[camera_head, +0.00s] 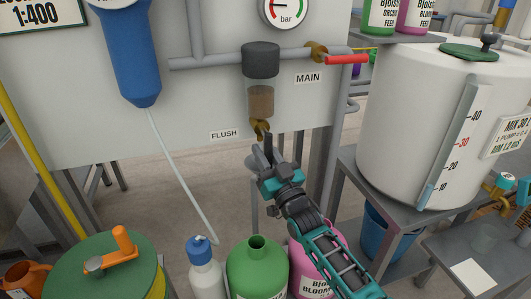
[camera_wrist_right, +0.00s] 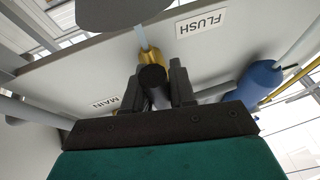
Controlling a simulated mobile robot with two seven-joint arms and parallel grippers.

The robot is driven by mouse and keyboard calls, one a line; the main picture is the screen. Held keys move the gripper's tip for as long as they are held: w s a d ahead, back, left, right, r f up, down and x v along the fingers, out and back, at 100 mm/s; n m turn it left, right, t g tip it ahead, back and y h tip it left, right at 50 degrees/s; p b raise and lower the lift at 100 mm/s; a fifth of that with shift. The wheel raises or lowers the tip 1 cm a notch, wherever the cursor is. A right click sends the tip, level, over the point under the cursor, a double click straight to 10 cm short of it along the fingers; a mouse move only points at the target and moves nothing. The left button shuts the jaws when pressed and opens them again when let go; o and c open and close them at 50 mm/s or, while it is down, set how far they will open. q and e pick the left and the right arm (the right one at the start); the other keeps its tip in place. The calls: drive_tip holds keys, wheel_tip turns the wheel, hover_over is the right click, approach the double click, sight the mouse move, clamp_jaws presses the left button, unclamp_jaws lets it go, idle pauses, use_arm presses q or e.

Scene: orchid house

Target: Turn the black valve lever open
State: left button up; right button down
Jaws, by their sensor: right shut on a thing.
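The black valve lever (camera_wrist_right: 153,77) sits on a small brass valve (camera_wrist_right: 151,57) below the filter, by the FLUSH label (camera_wrist_right: 202,23). In the head view the brass valve (camera_head: 261,129) hangs under the brown filter bowl (camera_head: 261,100); the lever there is mostly hidden by my gripper. My right gripper (camera_head: 266,152) reaches up from the lower right. In the wrist view its two dark fingers (camera_wrist_right: 160,88) stand on either side of the lever, shut on it. My left gripper is not in view.
A red-handled valve (camera_head: 346,60) marked MAIN is at upper right on the panel. A blue dosing unit (camera_head: 128,55) hangs at left with a pale tube (camera_head: 180,172). Bottles, including a green one (camera_head: 257,270), stand below my arm. A white tank (camera_head: 410,120) is at right.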

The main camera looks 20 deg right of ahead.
drive_tip(key=c, duration=1)
unclamp_jaws()
drive_tip(key=shift+s+f, duration=0.15)
drive_tip(key=shift+s, duration=0.3)
use_arm(q)
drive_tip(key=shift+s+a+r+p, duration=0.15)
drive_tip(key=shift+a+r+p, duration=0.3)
drive_tip(key=shift+p, duration=0.55)
use_arm(e)
drive_tip(key=v, duration=1.2)
